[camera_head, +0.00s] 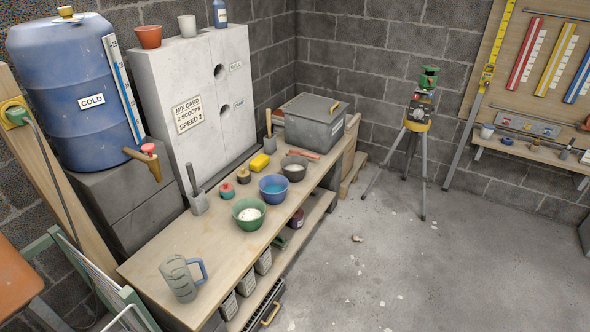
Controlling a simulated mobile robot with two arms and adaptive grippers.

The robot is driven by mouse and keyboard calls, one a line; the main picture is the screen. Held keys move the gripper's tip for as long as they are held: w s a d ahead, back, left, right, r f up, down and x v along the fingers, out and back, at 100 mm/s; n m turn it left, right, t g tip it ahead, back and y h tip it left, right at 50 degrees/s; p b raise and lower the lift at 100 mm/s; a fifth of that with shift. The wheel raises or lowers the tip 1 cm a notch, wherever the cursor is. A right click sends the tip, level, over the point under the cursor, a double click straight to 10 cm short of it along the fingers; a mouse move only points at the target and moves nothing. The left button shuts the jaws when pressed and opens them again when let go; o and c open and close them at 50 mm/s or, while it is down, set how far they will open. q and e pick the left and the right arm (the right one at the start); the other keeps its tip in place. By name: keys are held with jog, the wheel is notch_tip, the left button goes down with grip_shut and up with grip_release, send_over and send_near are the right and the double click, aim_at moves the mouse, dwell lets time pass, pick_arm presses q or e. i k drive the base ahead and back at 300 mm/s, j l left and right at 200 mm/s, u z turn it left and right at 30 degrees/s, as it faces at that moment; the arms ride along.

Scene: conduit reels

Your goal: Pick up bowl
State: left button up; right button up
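Several bowls stand on the wooden bench (160,262). A green bowl (241,225) holds white powder and is nearest of the three on top. A blue bowl (272,198) with blue contents is just behind it, to the right. A dark grey bowl (294,178) with pale contents is farther back. A dark red rounded object (296,219), possibly another bowl, is partly hidden by the bench's right edge. Neither of my grippers shows in the head view.
A grey-green jug (180,279) with a blue handle stands at the bench's near end. A tripod (418,125) stands on open floor at right.

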aim_at(249, 213)
jog(key=u, duration=3.7)
jog(key=z, duration=3.35)
jog(key=i+l, duration=0.25)
jog(key=l, duration=0.15)
jog(key=i+l, duration=0.25)
jog(key=l, duration=0.1)
